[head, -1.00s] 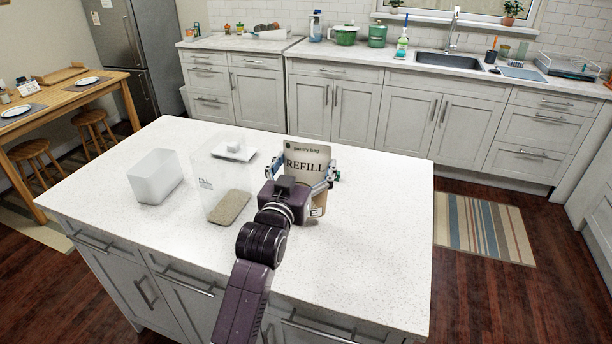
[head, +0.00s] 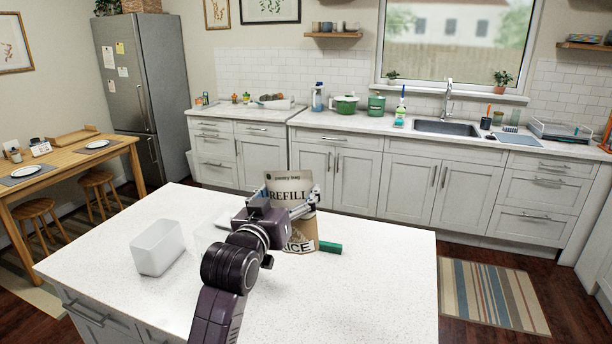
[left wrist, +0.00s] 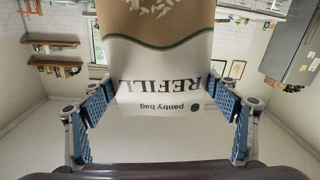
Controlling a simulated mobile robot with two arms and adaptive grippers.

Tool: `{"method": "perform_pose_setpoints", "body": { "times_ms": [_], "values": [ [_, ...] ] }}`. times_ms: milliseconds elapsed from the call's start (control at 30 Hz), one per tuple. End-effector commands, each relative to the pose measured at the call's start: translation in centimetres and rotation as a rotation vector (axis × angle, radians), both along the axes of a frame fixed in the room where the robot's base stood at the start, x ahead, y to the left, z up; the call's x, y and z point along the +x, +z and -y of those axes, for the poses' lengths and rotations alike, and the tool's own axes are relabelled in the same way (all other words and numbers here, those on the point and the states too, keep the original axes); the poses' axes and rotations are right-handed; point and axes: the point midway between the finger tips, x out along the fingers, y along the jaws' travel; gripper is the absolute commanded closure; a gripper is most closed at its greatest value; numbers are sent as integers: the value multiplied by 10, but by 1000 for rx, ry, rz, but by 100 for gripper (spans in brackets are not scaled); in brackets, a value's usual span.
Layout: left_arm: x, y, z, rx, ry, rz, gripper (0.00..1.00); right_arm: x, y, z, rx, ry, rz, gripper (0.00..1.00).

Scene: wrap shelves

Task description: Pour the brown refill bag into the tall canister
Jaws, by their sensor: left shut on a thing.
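The brown and white refill bag (head: 287,184) stands near upright above the far side of the island, with "REFILL" and, lower down, "RICE" facing me. My left gripper (head: 284,207) is shut on its upper part. In the left wrist view the bag (left wrist: 160,50) appears upside down between the blue finger pads of my left gripper (left wrist: 160,108). I cannot tell whether the bag's bottom touches the counter. The clear tall canister (head: 203,236) is left of the bag, mostly hidden behind my left arm; its contents are not visible now. My right gripper is not in view.
A green bar-shaped thing (head: 330,247) lies by the bag's lower right. The island's right and front parts are clear. A sink counter (head: 375,120) runs along the back wall.

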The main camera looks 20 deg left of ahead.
Motion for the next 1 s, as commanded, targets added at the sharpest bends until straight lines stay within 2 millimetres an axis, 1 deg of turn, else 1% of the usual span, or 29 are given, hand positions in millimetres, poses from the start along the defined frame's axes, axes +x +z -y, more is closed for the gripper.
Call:
{"method": "perform_pose_setpoints", "body": {
  "times_ms": [33,100,200,300,433,567,667,733,767,800,1000],
  "values": [
    [-2,-3,-13,-25,4,-3,71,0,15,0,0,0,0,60],
    [-6,-13,-26,-67,3,-1,71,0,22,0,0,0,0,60],
    [-11,-24,-41,-120,2,3,71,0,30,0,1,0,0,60],
    [-15,-31,-50,-155,0,8,71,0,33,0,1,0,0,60],
    [-17,-39,-56,-211,0,12,71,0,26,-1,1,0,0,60],
    [-17,-50,-60,-325,0,16,71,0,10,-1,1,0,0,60],
    [-17,-61,-65,-453,1,18,71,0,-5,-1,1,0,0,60],
    [-17,-53,-75,-637,0,26,71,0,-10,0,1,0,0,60],
    [-17,-51,-76,-677,0,22,71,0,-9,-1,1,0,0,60],
    [-17,-49,-75,-657,0,18,71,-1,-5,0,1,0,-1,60],
    [-17,-49,-75,-654,1,17,71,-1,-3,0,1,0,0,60]
  ]
}}
